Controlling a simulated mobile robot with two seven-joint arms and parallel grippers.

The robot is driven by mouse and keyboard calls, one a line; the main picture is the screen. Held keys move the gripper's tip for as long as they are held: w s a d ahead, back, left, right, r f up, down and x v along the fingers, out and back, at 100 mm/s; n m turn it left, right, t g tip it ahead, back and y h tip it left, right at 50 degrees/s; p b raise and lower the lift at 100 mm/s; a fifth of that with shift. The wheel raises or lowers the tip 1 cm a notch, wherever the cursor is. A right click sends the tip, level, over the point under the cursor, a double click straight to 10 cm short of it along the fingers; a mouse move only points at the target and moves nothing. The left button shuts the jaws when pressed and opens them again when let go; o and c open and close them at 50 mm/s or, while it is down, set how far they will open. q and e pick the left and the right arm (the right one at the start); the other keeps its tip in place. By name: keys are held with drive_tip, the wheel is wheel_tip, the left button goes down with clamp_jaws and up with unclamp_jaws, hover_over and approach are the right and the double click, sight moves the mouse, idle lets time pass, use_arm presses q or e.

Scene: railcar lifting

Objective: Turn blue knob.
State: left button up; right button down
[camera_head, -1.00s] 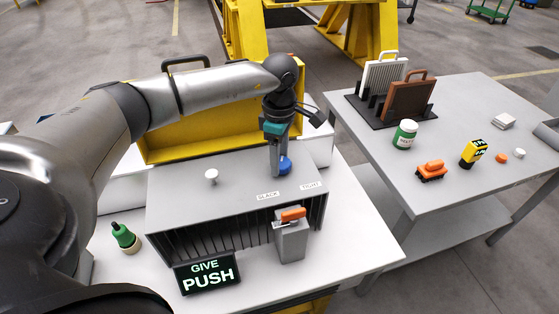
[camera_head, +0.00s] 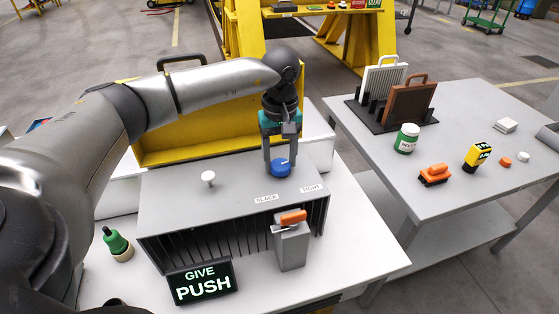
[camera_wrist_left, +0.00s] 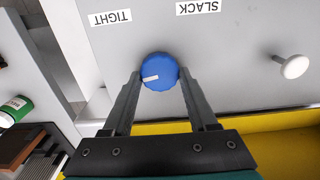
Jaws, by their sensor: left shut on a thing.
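The blue knob (camera_head: 281,168) sits on top of a grey box (camera_head: 225,190), behind the SLACK label (camera_head: 266,198) and the TIGHT label (camera_head: 312,188). My left gripper (camera_head: 281,172) comes down from above and is shut on the knob, with one finger on each side. In the left wrist view the blue knob (camera_wrist_left: 158,72) shows a white mark on its face, pointing to the left of the picture, below the TIGHT label (camera_wrist_left: 110,18). The SLACK label (camera_wrist_left: 198,8) is up and to the right there. My right gripper is not in view.
A white knob (camera_head: 208,178) stands on the box, left of the blue one. An orange-topped switch (camera_head: 292,217) and a GIVE PUSH display (camera_head: 202,282) stand in front. A green bottle (camera_head: 116,242) is at left. A side table (camera_head: 455,125) holds several items.

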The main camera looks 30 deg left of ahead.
sight(281, 163)
use_arm(q)
drive_tip(key=m+b, duration=0.1)
drive_tip(key=m, duration=0.3)
drive_tip(key=shift+w+d+m, duration=0.1)
drive_tip(key=shift+w+m, duration=0.05)
drive_tip(key=shift+m, duration=0.15)
drive_tip(key=shift+m+b, duration=0.3)
drive_tip(key=shift+m, duration=1.3)
drive_tip(key=o, duration=1.4)
drive_tip(key=shift+r, duration=0.1)
wheel_tip(281, 163, up, 15)
drive_tip(key=shift+r+p, duration=0.1)
drive_tip(key=shift+p, duration=0.65)
